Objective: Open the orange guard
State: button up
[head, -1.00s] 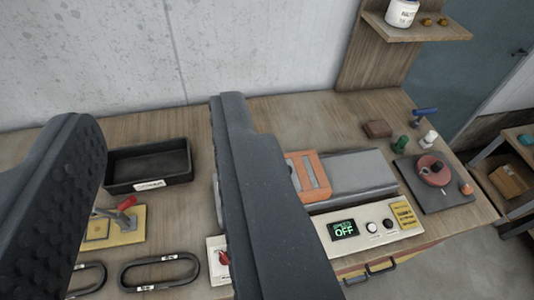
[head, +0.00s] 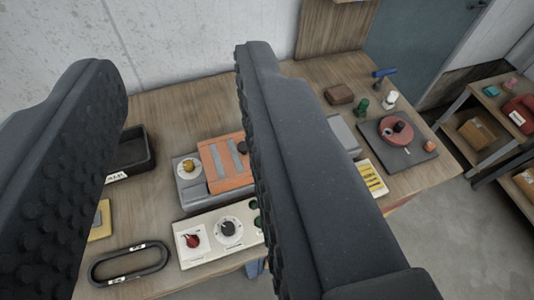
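The orange guard (head: 225,164) lies flat on a grey machine on the wooden bench, with grey slots across it. Its right part is hidden behind my gripper's right finger. My gripper (head: 165,75) is open and empty, its two dark studded fingers wide apart in the foreground. The guard shows between the fingers, beside the right one, and appears beyond them and not touched. The grey machine (head: 190,190) shows a yellowish knob on its left end. A cream control panel (head: 205,240) with a red knob and a dark dial sits in front of it.
A black tray (head: 137,150) and a black oval ring (head: 130,262) lie to the left. A grey plate with a red round part (head: 396,130) lies at the right, near small bottles and a brown block (head: 339,94). A shelf stands further right.

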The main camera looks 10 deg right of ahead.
aim_at(234, 180)
jog(key=z, duration=0.05)
jog(key=k, duration=1.15)
jog(key=u, duration=0.3)
jog(key=i, duration=1.95)
jog(key=z, duration=0.65)
